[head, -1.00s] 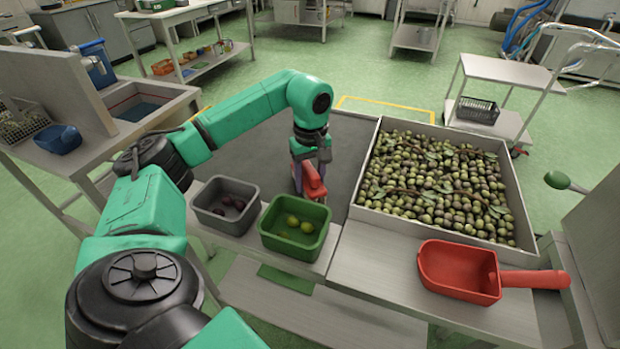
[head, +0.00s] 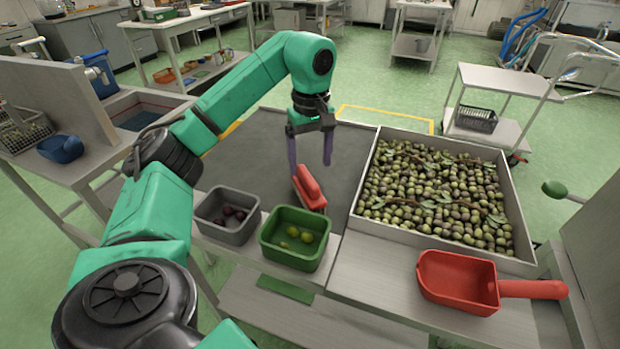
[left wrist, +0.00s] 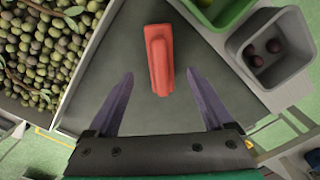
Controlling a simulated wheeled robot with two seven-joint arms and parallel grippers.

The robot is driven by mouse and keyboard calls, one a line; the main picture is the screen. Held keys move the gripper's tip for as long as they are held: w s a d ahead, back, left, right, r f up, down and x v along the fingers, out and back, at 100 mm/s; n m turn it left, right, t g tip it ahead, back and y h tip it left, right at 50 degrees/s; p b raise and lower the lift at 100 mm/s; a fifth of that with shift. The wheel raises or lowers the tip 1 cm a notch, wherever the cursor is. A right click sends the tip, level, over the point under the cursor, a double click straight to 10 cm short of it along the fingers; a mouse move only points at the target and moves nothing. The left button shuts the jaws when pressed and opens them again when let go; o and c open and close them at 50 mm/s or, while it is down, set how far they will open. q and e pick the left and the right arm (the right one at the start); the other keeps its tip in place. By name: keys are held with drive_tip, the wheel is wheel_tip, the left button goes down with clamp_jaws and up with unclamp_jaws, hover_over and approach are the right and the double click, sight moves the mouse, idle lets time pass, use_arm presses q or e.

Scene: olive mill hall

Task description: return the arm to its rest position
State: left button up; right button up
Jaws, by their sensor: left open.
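My left arm reaches in from the left in the head view. Its left gripper (head: 310,164) is open and empty, with its two purple fingers pointing down above the dark grey sorting surface. A red handled tool (head: 309,189) lies on that surface just below and in front of the fingertips, apart from them. In the left wrist view the open gripper (left wrist: 163,88) shows a finger on either side, and the red tool (left wrist: 160,60) lies beyond and between them. My right gripper is not in view.
A grey bin (head: 227,234) with dark olives and a green bin (head: 290,258) with green olives stand at the front edge. A large olive tray (head: 366,220) is at the right. A red scoop (head: 456,282) lies before it.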

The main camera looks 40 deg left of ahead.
use_arm(q)
wheel_tip(320, 180, up, 3)
drive_tip(key=shift+f+p, duration=0.1)
drive_tip(key=shift+p, duration=0.6)
drive_tip(key=shift+f, duration=0.1)
